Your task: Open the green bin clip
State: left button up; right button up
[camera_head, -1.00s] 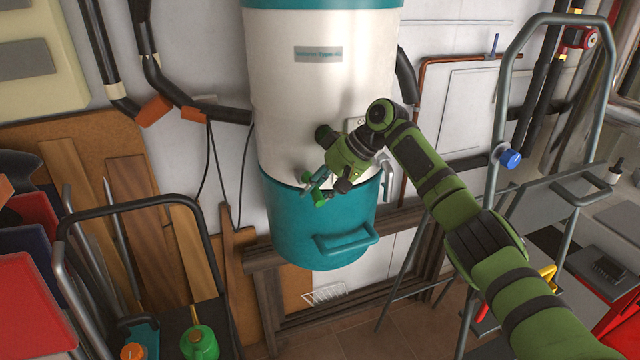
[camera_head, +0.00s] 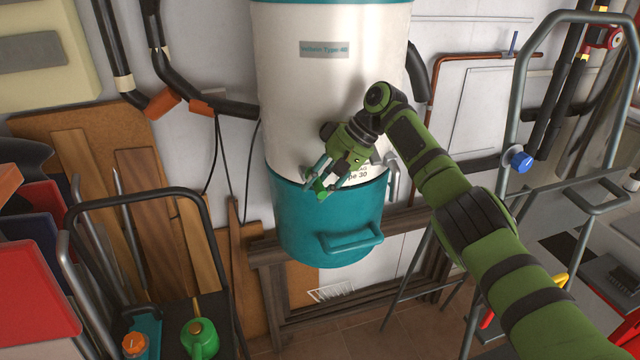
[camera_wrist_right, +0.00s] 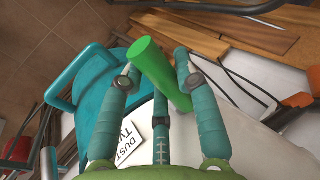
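The teal bin (camera_head: 300,225) with a front handle (camera_head: 348,240) hangs under the white cylinder (camera_head: 300,110). A green clip (camera_head: 319,188) sits near the bin's upper rim, partly covered by my right gripper (camera_head: 328,183). In the right wrist view the clip (camera_wrist_right: 160,72) is a green cylinder lying diagonally between the fingertips of my right gripper (camera_wrist_right: 158,74). Its teal fingers are spread on either side of the clip, with a third finger below. They look open, and I cannot tell whether any finger touches the clip. My left gripper is out of view.
A metal latch (camera_head: 392,180) is on the right side of the bin's rim. A stepladder (camera_head: 520,100) stands at the right. A trolley (camera_head: 140,205) with a green watering can (camera_head: 200,338) stands at the left. Wooden boards (camera_head: 140,180) lean on the wall.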

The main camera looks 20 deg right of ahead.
jog(key=shift+o, duration=1.4)
jog(key=shift+f, duration=0.1)
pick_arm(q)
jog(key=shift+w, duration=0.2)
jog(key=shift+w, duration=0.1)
pick_arm(e)
jog(key=v, duration=1.2)
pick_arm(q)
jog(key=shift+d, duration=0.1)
pick_arm(e)
jog(key=shift+a, duration=0.1)
